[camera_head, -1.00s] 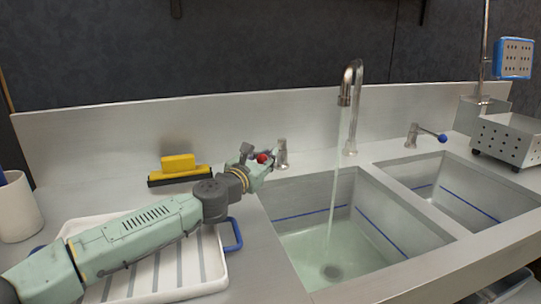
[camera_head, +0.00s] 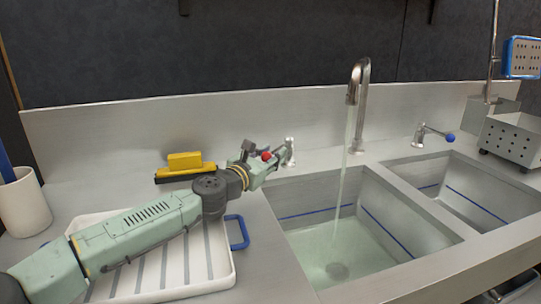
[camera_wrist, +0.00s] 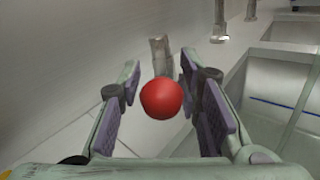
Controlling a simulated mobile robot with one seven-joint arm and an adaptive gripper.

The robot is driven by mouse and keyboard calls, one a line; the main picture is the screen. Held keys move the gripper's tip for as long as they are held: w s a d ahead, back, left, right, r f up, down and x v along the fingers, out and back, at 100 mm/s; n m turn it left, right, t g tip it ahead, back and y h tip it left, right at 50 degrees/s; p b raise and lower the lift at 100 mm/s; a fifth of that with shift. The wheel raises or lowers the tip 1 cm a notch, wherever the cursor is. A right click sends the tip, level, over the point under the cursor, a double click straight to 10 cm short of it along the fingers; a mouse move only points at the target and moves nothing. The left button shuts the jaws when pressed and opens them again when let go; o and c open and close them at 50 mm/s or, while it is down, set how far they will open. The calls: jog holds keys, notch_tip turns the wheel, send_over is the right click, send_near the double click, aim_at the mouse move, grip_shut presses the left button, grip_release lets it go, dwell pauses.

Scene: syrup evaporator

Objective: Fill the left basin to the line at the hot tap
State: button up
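The left basin (camera_head: 297,193) holds shallow, pale green water (camera_head: 352,250). Its surface lies below the blue line (camera_head: 312,214) on the basin walls. A stream falls into it from the tall spout (camera_head: 361,110). The hot tap (camera_head: 290,150) stands behind the basin's back left corner, with a red ball knob (camera_head: 266,156) on its lever. My gripper (camera_head: 270,161) is at this knob. In the wrist view the red knob (camera_wrist: 161,98) sits between the two fingers, with a visible gap on each side. The gripper is open around it.
The right basin (camera_head: 462,180) has its own tap with a blue knob (camera_head: 450,137). A yellow squeegee (camera_head: 185,162) lies behind my arm. A white cup (camera_head: 24,204) stands far left; a perforated metal box (camera_head: 514,140) stands right.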

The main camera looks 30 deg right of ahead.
aim_at(263, 159)
jog(key=v, duration=0.6)
jog(key=shift+a, duration=0.1)
jog(key=shift+s+a, duration=0.4)
jog(key=shift+a, duration=0.1)
jog(key=shift+c, duration=0.6)
